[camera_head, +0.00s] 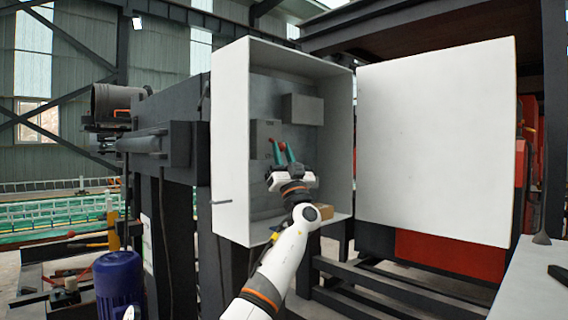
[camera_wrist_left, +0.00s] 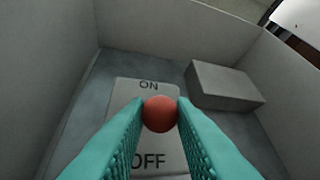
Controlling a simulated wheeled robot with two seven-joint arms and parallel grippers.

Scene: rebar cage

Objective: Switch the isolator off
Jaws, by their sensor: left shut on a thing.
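The isolator (camera_head: 262,131) is a grey plate on the back wall inside an open white cabinet (camera_head: 231,150). In the left wrist view its plate (camera_wrist_left: 127,92) reads ON at the top and OFF at the bottom. The red ball knob (camera_wrist_left: 159,114) of its handle sits just below the ON mark; it also shows in the head view (camera_head: 281,146). My left gripper (camera_wrist_left: 160,112) reaches into the cabinet, its teal fingers shut on the red knob from both sides. The handle's stem is hidden behind the knob. My right gripper is not in view.
A grey box (camera_head: 302,109) is fixed to the cabinet's back wall, upper right of the isolator; it also shows in the wrist view (camera_wrist_left: 224,86). The cabinet's white door (camera_head: 435,140) stands open to the right.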

